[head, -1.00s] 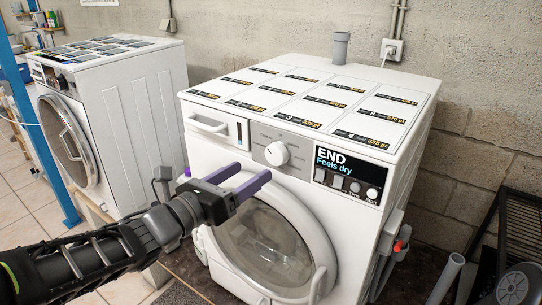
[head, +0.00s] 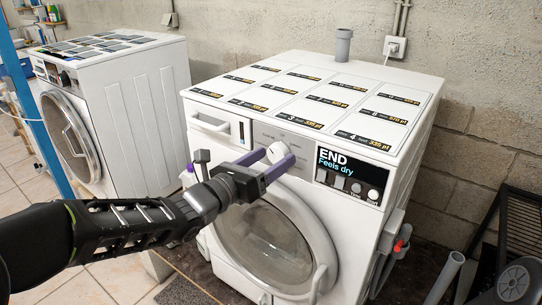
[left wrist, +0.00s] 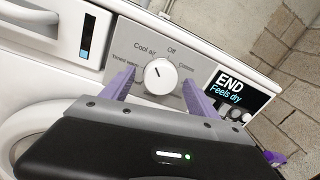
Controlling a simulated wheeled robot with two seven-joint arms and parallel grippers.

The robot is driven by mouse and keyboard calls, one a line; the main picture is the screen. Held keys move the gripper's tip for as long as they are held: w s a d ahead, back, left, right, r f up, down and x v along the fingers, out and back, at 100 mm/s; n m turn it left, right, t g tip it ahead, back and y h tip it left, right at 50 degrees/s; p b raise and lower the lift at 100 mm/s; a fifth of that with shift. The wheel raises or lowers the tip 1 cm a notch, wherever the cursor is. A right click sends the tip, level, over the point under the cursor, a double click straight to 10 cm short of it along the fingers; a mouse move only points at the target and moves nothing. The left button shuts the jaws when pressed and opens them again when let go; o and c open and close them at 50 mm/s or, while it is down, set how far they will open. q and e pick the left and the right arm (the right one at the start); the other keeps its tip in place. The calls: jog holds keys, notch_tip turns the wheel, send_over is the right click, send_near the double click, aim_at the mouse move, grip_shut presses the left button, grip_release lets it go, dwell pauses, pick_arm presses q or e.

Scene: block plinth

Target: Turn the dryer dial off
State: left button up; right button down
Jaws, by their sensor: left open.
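The white dryer dial (head: 277,152) is on the grey control panel of the dryer (head: 210,163). In the left wrist view the round dial (left wrist: 160,76) shows a short dark mark pointing up and slightly left, between the labels "Cool air" and "Off" (left wrist: 172,49). My left gripper (head: 273,163) is open. Its two purple fingers reach to the panel on either side of the dial, with gaps between them and it. The lower labels are partly hidden by the fingers. My right gripper is not seen.
A display (head: 351,174) beside the dial reads "END Feels dry", with small buttons and knobs below it. The round door (head: 265,245) is under my arm. A second machine (head: 130,110) stands to the left. A black rack (head: 520,225) is at right.

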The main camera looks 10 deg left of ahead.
pick_arm(q)
jog(key=shift+w+d, duration=0.1)
jog(key=shift+c, duration=0.3)
jog(key=c, duration=1.3)
